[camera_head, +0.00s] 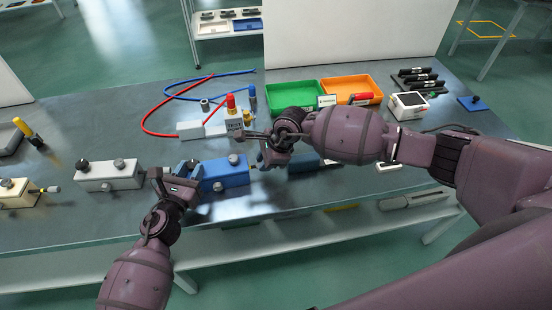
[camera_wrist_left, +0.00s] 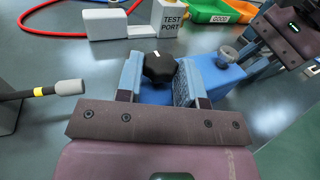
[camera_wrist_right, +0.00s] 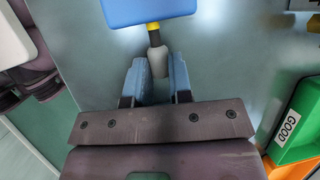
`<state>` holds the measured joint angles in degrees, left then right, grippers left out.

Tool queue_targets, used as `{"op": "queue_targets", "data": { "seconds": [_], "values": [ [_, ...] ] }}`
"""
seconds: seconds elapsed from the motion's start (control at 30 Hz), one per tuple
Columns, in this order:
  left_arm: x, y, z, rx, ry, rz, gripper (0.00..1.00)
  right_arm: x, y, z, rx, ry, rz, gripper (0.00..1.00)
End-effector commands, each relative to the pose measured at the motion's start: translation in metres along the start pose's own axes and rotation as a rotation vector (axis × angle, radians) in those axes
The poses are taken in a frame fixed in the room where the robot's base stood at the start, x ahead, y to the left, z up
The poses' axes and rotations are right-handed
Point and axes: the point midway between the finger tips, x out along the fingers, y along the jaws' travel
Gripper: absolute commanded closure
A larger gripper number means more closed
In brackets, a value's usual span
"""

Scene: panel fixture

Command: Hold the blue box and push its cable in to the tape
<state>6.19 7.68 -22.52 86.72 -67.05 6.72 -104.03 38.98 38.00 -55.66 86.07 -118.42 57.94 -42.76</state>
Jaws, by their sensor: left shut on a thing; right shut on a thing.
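The blue box (camera_head: 226,173) is near the table's front edge, with a black knob (camera_wrist_left: 159,66) and a grey knob (camera_wrist_left: 226,56) on top. My left gripper (camera_head: 178,178) is shut on the box's left end, with a finger on each side, as the left wrist view (camera_wrist_left: 160,80) shows. My right gripper (camera_head: 266,158) is at the box's right end. In the right wrist view its fingers (camera_wrist_right: 154,82) are around the grey cable end (camera_wrist_right: 157,62). A short dark stretch of cable and a yellow band (camera_wrist_right: 153,27) show between the grey part and the box.
A white box (camera_head: 108,176) and a beige box (camera_head: 18,194) stand to the left. The test port block (camera_head: 234,121), with a red and a blue cable, stands behind. Green (camera_head: 290,97) and orange (camera_head: 362,86) trays are at the back. A white device (camera_head: 408,105) is to the right.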

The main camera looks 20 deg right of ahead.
Motion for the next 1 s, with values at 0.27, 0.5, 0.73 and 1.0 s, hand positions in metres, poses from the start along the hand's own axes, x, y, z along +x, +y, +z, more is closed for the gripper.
{"op": "queue_targets", "data": {
  "seconds": [0.27, 0.5, 0.73, 1.0],
  "values": [
    [0.0, 0.0, 0.0, -0.001, 0.0, 0.001, 1.0, 0.002, 0.002, -0.001, 0.002, 0.003, 0.004, 0.77],
    [0.0, 0.0, 0.0, -0.001, 0.0, 0.001, 1.0, 0.001, 0.001, -0.001, 0.001, 0.002, 0.002, 0.54],
    [0.0, 0.0, 0.0, -0.001, 0.0, 0.001, 1.0, -0.001, 0.0, -0.001, 0.001, 0.001, 0.001, 0.54],
    [0.0, 0.0, 0.0, 0.0, 0.0, 0.001, 1.0, -0.035, 0.0, -0.001, -0.001, 0.003, -0.002, 0.54]
  ]
}}
